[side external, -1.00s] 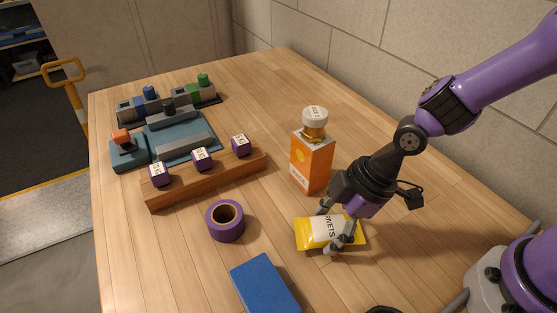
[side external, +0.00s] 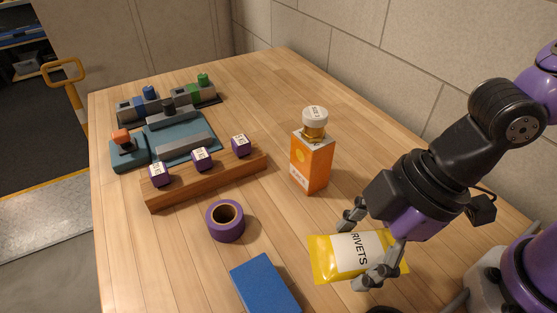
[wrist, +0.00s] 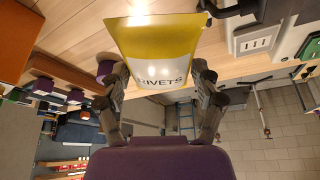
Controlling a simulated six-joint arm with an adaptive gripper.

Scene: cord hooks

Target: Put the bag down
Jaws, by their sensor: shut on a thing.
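The yellow bag (side external: 324,262) has a white label reading "RIVETS". My gripper (side external: 366,248) is shut on the bag and holds it up over the right front part of the table, apart from the wood as far as I can tell. In the wrist view the bag (wrist: 160,45) sits between the two fingers of my gripper (wrist: 164,80), its label facing the camera. The far finger and part of the bag's right end are partly covered in the side view.
A purple tape roll (side external: 225,221) and a blue block (side external: 265,285) lie left. A wooden rail (side external: 207,181) holds purple labelled cubes. The table (side external: 270,235) is bare between tape and box.

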